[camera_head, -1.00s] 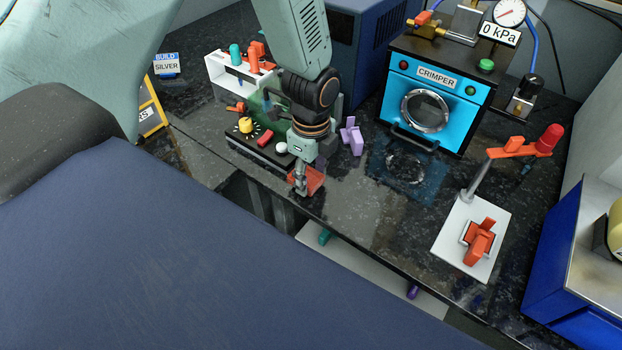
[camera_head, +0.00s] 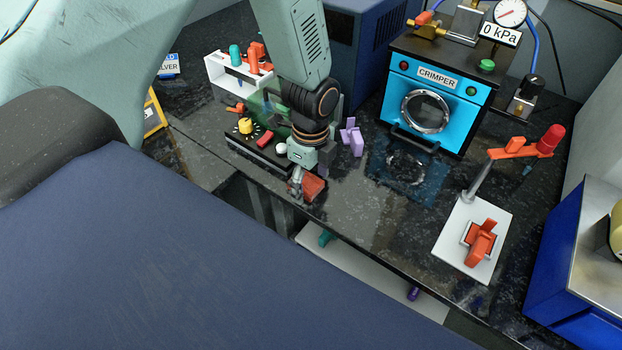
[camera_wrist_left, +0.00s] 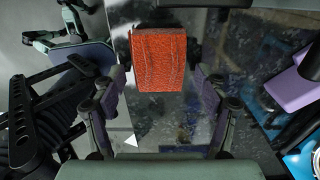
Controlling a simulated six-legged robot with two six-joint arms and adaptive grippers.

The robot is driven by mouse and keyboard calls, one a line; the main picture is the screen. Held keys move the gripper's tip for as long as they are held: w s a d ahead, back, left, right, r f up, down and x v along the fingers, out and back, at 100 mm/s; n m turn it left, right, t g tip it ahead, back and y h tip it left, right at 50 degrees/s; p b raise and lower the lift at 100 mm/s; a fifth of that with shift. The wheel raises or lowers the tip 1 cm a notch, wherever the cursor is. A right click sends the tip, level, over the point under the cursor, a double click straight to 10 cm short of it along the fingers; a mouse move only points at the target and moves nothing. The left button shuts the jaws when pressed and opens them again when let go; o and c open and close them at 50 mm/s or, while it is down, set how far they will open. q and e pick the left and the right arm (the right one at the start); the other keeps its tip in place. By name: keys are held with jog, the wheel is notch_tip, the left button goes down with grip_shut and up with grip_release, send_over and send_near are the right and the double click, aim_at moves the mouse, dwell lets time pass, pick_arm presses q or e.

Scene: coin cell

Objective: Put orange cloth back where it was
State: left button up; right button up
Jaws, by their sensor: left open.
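The orange cloth (camera_head: 314,187) is at the front edge of the dark counter in the head view, partly hidden by my left gripper. In the left wrist view the cloth (camera_wrist_left: 158,62) is a folded, textured orange piece at the top middle. My left gripper (camera_head: 298,186) points down beside the cloth at the counter edge. In the left wrist view its fingers (camera_wrist_left: 158,88) are spread, one on each side below the cloth, with a gap between them. Whether they touch the cloth I cannot tell. My right gripper is not in view.
A black box with a yellow knob (camera_head: 246,126) stands just behind my left gripper. A purple part (camera_head: 352,138) and the blue crimper (camera_head: 426,105) stand to the right. The counter (camera_head: 350,205) right of the cloth is clear.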

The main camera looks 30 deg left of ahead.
aim_at(311, 184)
pick_arm(q)
notch_tip(311, 184, up, 12)
jog(key=p, duration=0.2)
jog(key=shift+r, duration=0.2)
dwell(0.7)
